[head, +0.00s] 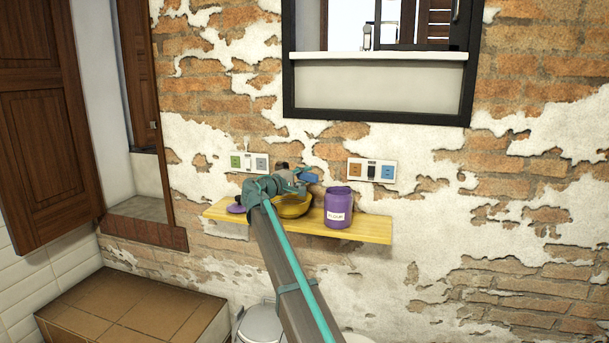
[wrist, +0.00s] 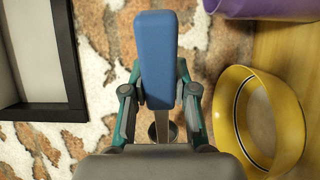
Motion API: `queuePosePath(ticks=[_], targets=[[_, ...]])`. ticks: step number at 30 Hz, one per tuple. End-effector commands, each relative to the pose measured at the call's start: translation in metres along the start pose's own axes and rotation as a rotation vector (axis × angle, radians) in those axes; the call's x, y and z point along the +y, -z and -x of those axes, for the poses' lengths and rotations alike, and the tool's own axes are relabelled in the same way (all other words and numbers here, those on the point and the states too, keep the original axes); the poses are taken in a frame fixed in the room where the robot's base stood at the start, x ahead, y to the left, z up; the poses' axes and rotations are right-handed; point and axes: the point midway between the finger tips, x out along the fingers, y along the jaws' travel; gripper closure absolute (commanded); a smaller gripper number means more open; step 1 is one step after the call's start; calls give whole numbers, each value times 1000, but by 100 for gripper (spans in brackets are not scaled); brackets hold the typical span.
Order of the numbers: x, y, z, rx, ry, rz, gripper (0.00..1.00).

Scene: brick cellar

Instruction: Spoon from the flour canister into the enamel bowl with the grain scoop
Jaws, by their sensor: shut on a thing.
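In the wrist view the bowl (wrist: 292,110) is to the right. The purple canister labelled flour (head: 338,210) stands upright right of the bowl; its edge shows in the wrist view (wrist: 265,8). I cannot see the flour.
The yellow wooden shelf (head: 373,229) is fixed to the brick wall. A purple lid-like piece (head: 236,208) lies at its left end. Socket plates (head: 371,171) are on the wall behind. A black-framed window (head: 378,89) is above. The shelf's right end is clear.

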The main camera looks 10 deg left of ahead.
Motion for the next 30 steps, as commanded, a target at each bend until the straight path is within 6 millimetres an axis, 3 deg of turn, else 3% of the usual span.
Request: queuePosePath(ticks=[30], targets=[[53,31,0,3,-2,570,100]])
